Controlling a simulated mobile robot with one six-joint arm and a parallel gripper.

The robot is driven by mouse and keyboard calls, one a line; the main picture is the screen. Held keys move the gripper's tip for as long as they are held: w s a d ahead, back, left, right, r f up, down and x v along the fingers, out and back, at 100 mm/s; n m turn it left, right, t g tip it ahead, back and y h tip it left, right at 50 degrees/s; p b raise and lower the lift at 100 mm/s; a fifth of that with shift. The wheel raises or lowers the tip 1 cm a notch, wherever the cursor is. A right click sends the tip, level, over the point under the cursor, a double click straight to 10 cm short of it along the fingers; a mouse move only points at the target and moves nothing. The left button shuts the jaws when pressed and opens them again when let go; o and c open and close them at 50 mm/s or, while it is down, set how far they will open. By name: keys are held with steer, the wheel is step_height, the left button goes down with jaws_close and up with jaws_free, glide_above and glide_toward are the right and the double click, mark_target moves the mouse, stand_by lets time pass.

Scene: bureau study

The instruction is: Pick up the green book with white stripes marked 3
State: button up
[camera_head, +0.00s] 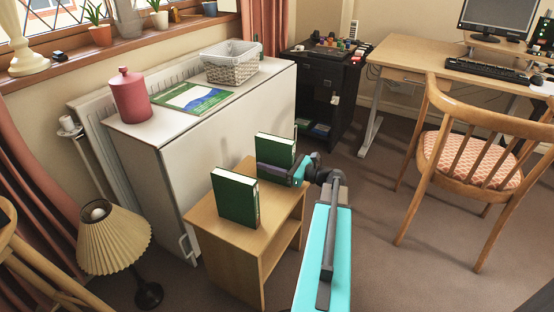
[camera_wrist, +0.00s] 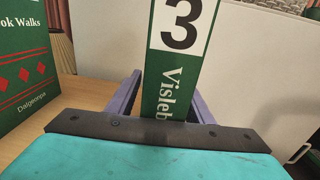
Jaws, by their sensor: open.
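The green book marked 3 (camera_wrist: 165,105) stands upright in the wrist view, its spine facing me with a white panel and black 3. White stripes cannot be made out. In the head view it is the rear book (camera_head: 276,147) on the small wooden table (camera_head: 225,238), its lower part hidden by my gripper. My gripper (camera_head: 268,171) is open and level, with one purple finger on each side of the spine in the wrist view. Whether the fingers touch the book cannot be told.
A second green book (camera_head: 235,199) stands upright nearer the front of the small table; in the wrist view its cover with red diamonds (camera_wrist: 25,65) is at left. A white cabinet (camera_head: 190,150) stands behind. A pleated lamp (camera_head: 113,240) is at left, a wooden chair (camera_head: 470,165) at right.

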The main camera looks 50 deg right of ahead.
steer(key=shift+c, duration=0.2)
jaws_close()
steer(key=shift+r, duration=0.1)
steer(key=shift+r+p, duration=0.45)
steer(key=shift+r, duration=0.25)
steer(key=shift+s+r+p, duration=0.25)
steer(key=shift+r+p, duration=0.1)
steer(key=shift+r, duration=0.25)
steer(key=shift+s+r+p, duration=0.2)
steer(key=shift+r+p, duration=0.15)
steer(key=shift+r, duration=0.25)
steer(key=p, duration=0.4)
glide_toward(271, 153)
steer(key=shift+s+a+f, duration=0.1)
steer(key=shift+s+a, duration=0.05)
steer(key=shift+s, duration=1)
steer(key=shift+s+a, duration=0.1)
steer(key=shift+s, duration=1)
